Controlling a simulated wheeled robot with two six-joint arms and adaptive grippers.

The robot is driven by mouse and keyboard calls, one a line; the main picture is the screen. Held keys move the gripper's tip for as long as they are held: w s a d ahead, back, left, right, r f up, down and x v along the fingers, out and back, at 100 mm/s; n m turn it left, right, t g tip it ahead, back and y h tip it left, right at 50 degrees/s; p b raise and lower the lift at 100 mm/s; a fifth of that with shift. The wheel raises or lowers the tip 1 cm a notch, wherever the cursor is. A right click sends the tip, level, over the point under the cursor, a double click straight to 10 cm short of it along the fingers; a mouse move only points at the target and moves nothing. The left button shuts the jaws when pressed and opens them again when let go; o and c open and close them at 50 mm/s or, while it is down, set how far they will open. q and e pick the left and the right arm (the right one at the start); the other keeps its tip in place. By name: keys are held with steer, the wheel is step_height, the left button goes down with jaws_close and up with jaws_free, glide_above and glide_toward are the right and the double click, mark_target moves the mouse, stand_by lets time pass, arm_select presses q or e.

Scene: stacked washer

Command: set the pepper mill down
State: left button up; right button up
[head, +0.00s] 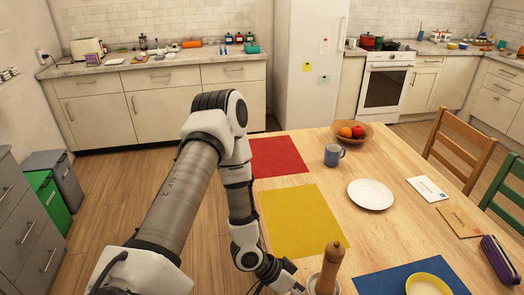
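The pepper mill (332,263) is brown wood with a round knob on top, upright at the bottom edge of the head view. Its lower part is cut off, so I cannot tell whether its base touches the table. My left arm comes in from the left and bends down to the mill. My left gripper (314,286) is at the mill's body, with finger parts showing on both sides of it; it looks shut on the mill. The fingertips are partly cut off by the frame. My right gripper is not in view.
The wooden table (335,185) holds a red mat (278,156), yellow mat (303,220) and blue mat (385,280). A yellow bowl (428,284), white plate (370,194), mug (333,155), fruit bowl (366,137) and purple case (500,262) stand around. The yellow mat is bare.

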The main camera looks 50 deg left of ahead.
arm_select(q)
steer(key=s+f+n+g+y, duration=0.1)
steer(key=s+f+g+y, duration=0.1)
steer(key=s, duration=0.5)
steer(key=s+f+n+g+y, duration=0.2)
steer(key=s+f+y, duration=0.3)
steer(key=s, duration=0.3)
steer(key=shift+a+f+g, duration=0.15)
steer(key=shift+f+g, duration=0.1)
steer(key=shift+g, duration=0.35)
